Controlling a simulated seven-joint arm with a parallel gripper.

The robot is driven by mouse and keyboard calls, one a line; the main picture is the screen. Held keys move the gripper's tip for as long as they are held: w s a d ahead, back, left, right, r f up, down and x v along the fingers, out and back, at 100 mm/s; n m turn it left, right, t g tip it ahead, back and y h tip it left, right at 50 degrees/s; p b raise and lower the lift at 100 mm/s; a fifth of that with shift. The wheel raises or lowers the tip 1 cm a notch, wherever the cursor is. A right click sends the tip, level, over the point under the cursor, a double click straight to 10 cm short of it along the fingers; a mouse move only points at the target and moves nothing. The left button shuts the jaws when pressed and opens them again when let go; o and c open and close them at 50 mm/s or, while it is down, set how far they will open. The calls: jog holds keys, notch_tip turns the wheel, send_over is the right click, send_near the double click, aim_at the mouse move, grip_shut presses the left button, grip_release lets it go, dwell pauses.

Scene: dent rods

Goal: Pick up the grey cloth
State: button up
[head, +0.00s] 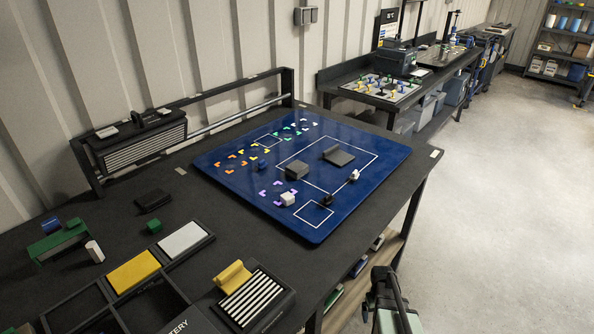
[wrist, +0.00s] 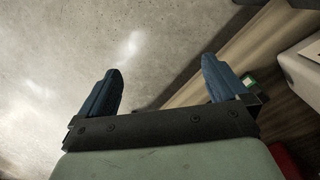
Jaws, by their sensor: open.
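No piece is plainly marked as the grey cloth. A flat light grey-white pad (head: 181,240) lies in a shallow black tray compartment beside a yellow pad (head: 134,272). A flat dark grey piece (head: 338,155) lies on the blue mat, and I cannot tell which is cloth. My gripper (head: 384,272) is at the bottom right of the head view, beyond the table's right edge and far from both. In the wrist view its two blue fingers (wrist: 160,78) are wide apart with nothing between them, over the floor.
The blue mat (head: 225,170) holds small coloured corner pieces, a dark grey block (head: 297,171) and a white cube (head: 288,199). A striped black box (head: 250,300) with a yellow piece stands at the front edge. A green block (head: 58,243) lies left. The floor right is clear.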

jog(key=w+d+r+m+t+h, duration=0.1)
jog(key=w+d+r+t+h, duration=0.25)
jog(key=w+d+r, duration=1.6)
jog(key=w+d+r+m+t, duration=0.15)
jog(key=w+r, duration=0.25)
jog(key=r, duration=0.4)
jog(key=w+d+r+m+t, duration=0.1)
jog(key=w+d+r, duration=0.25)
jog(key=r, duration=0.55)
jog(key=w+d+r+m+t, duration=0.15)
jog(key=w+r, duration=0.25)
jog(key=r, duration=0.4)
notch_tip(320, 180, up, 10)
jog(key=n+g+y, duration=0.5)
jog(key=n+g, duration=0.1)
jog(key=n, duration=0.8)
send_over(297, 166)
jog(key=f, duration=0.8)
jog(key=shift+d+f, duration=0.1)
jog(key=shift+d, duration=0.15)
jog(key=shift+w+a+f, duration=0.1)
jog(key=shift+a+f, duration=0.05)
jog(key=shift+f, duration=1.25)
jog(key=shift+w+a+f, duration=0.1)
jog(key=shift+f, duration=1.25)
jog(key=c, duration=0.9)
